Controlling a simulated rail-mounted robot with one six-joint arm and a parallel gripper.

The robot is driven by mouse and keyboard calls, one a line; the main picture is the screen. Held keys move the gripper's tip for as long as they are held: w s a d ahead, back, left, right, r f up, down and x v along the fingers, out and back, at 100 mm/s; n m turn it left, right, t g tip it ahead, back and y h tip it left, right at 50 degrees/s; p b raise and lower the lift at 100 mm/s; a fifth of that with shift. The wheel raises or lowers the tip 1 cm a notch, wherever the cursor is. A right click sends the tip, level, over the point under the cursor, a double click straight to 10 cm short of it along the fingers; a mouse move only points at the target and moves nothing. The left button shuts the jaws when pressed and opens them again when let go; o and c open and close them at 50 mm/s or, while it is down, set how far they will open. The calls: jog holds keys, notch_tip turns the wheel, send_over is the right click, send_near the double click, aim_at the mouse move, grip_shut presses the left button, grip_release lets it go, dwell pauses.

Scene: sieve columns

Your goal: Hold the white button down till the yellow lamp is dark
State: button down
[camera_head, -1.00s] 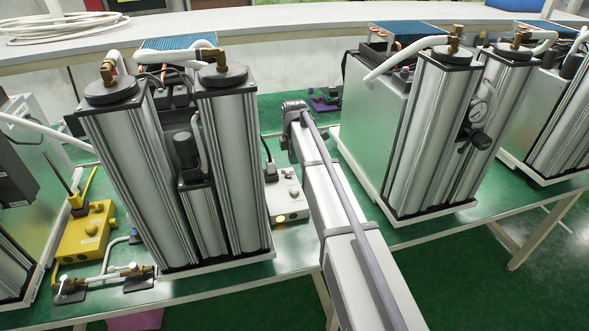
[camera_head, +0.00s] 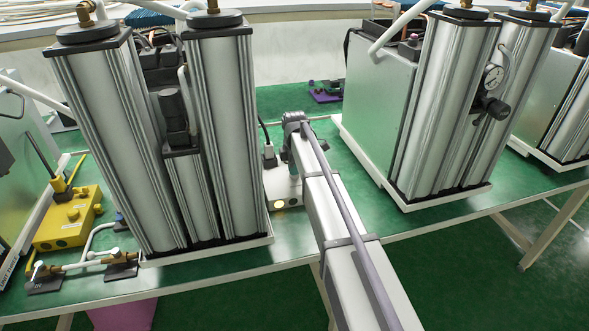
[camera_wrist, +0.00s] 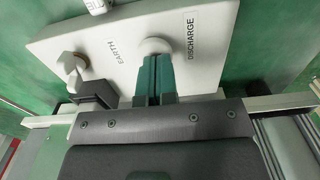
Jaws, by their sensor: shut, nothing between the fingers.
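The white box (camera_wrist: 110,45) lies on the green bench, with EARTH and DISCHARGE labels on its top. The white round button (camera_wrist: 154,46) sits between the labels in the wrist view. My gripper (camera_wrist: 153,60) is shut and empty, its green fingertips at the button's near edge and overlapping it; I cannot tell whether it is pressed in. In the head view the box (camera_head: 279,186) is partly hidden by the arm. The yellow lamp (camera_head: 280,203) on its front face looks lit. The lamp is out of sight in the wrist view.
A pale knob (camera_wrist: 72,63) and a dark block (camera_wrist: 92,92) stand beside my fingers on the box. Tall metal columns (camera_head: 230,130) rise left of the box; another column unit (camera_head: 440,120) stands right. A yellow box (camera_head: 68,218) sits far left.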

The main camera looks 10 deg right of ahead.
notch_tip(320, 180, down, 2)
jog(key=shift+s+f+b, duration=0.1)
jog(key=shift+b, duration=1.05)
jog(key=shift+s+r, duration=0.25)
jog(key=shift+s, duration=0.1)
jog(key=shift+w+f, duration=0.15)
jog(key=shift+w, duration=0.15)
notch_tip(320, 180, up, 14)
jog(key=p, duration=1.5)
jog(key=shift+r, duration=0.2)
jog(key=shift+s, duration=0.2)
